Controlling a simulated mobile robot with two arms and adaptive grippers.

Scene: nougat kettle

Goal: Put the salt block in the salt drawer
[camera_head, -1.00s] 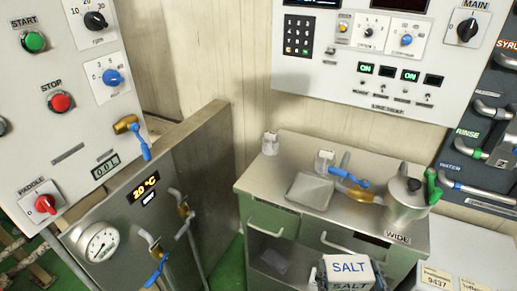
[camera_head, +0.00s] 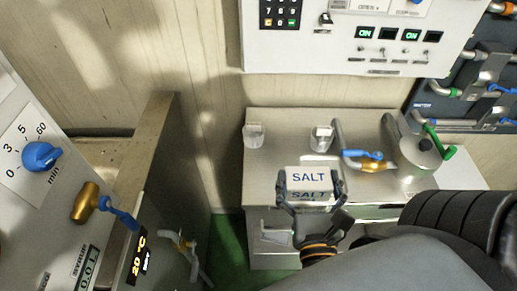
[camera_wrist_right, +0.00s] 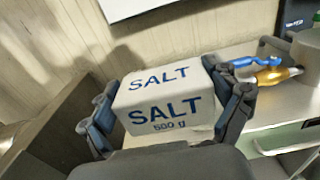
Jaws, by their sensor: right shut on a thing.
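The salt block, a white box with blue SALT lettering, is in my right gripper in the head view (camera_head: 310,177) and fills the middle of the right wrist view (camera_wrist_right: 168,98). My right gripper (camera_head: 312,192) has its dark fingers on either side of the block, shut on it. In the head view the block appears in front of the metal cabinet (camera_head: 286,150). The cabinet's front is mostly hidden by the block, gripper and arm, and I cannot make out which part is the salt drawer. My left gripper is not in view.
On the cabinet stand two small clear containers, a blue-handled brass valve (camera_head: 370,164) and a metal pot (camera_head: 418,158) with a green handle. A control panel (camera_head: 345,40) hangs on the wall behind. A large machine (camera_head: 72,215) with a blue knob stands at the left.

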